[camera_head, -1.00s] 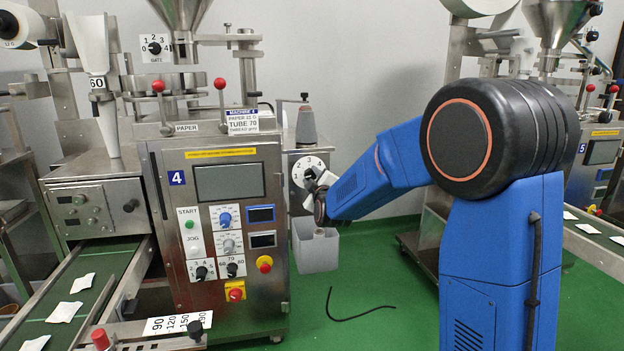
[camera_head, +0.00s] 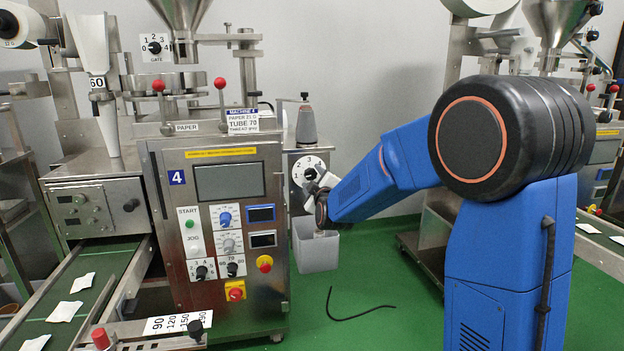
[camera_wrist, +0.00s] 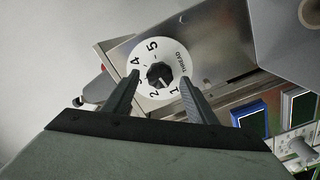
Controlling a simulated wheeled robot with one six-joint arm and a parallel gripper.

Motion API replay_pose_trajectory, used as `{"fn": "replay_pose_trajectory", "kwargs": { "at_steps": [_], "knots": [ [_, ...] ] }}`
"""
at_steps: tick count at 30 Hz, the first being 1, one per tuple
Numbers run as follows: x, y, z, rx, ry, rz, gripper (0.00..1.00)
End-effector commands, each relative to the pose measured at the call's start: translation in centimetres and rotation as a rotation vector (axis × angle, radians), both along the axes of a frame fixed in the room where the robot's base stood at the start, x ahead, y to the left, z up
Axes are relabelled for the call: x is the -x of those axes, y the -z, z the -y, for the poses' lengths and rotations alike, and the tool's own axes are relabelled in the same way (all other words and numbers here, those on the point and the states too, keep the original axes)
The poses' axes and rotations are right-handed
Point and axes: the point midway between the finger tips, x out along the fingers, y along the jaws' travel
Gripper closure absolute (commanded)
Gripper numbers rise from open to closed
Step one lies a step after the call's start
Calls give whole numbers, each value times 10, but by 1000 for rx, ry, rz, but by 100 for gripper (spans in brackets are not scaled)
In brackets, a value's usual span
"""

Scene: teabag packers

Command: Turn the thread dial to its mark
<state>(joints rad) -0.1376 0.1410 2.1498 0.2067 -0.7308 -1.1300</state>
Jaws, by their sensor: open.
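The thread dial is a white disc (camera_wrist: 172,54) with numbers 1 to 5, the word THREAD and a black knob (camera_wrist: 158,76) at its centre. I cannot tell which number the knob points at. In the head view the dial (camera_head: 298,172) is on the right side panel of machine 4, partly hidden by my gripper (camera_head: 318,188). In the wrist view my gripper (camera_wrist: 160,79) is open, with one finger on each side of the knob and the tips over the dial's edges. Nothing is between the fingers except the knob, apart from them.
Machine 4 (camera_head: 225,155) has a label card (camera_head: 242,121) on top; its thread line is too small to read surely. A thread cone (camera_head: 306,126) stands above the dial. A grey bin (camera_head: 316,252) is below my gripper. A black cord (camera_head: 350,316) lies on the floor.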

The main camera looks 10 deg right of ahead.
Motion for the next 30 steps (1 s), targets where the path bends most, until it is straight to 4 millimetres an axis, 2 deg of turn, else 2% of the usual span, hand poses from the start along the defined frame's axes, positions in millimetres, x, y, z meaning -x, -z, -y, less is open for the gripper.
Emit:
{"fn": "replay_pose_trajectory", "kwargs": {
  "at_steps": [21,30],
  "knots": [
    [128,0,0,0,-1,-1,48],
    [156,1,0,1,-1,0,48]
  ]
}}
